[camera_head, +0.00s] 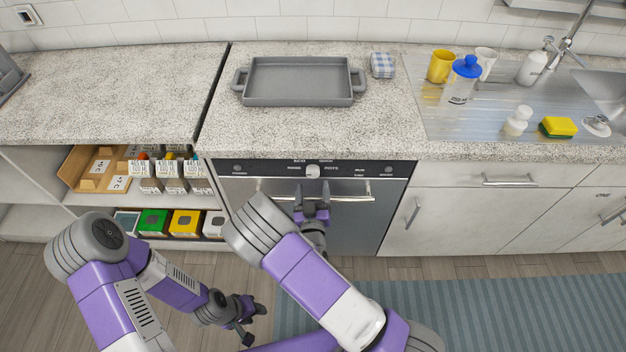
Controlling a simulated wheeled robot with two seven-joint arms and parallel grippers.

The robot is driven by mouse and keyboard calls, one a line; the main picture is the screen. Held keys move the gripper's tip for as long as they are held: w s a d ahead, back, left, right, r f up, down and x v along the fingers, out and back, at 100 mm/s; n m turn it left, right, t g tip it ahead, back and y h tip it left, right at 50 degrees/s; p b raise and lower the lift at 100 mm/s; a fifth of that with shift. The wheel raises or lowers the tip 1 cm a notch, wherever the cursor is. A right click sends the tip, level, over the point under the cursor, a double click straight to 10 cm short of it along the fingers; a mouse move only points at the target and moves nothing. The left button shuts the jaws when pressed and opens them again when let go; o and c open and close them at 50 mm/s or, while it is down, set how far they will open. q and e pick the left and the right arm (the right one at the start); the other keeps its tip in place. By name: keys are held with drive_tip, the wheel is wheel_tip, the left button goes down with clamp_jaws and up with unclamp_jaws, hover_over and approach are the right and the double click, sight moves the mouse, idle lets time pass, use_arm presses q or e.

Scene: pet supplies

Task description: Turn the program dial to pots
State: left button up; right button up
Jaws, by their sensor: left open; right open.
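The dishwasher (347,222) has a steel front set under the counter. Its dark control strip (268,168) carries a round pale program dial (313,171) near the middle. Small white labels surround the dial; they and the dial's pointer are too small to read surely. My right gripper (312,208) is open and empty, just below the dial in the picture, in front of the door handle (355,197). It appears apart from the dial. My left gripper (252,322) is open and empty, low over the floor at the left.
A grey tray (303,82) and a folded checked cloth (382,65) lie on the counter above. The sink area at right holds cups, bottles and a sponge (557,128). Open shelves with boxes (153,222) are at left. A blue striped rug (520,305) covers the right floor.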

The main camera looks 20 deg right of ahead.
sight(313, 176)
drive_tip(key=shift+x, duration=2.25)
drive_tip(key=shift+c, duration=0.4)
drive_tip(key=shift+f+b, duration=0.1)
drive_tip(key=shift+b, duration=0.2)
drive_tip(key=c, duration=1)
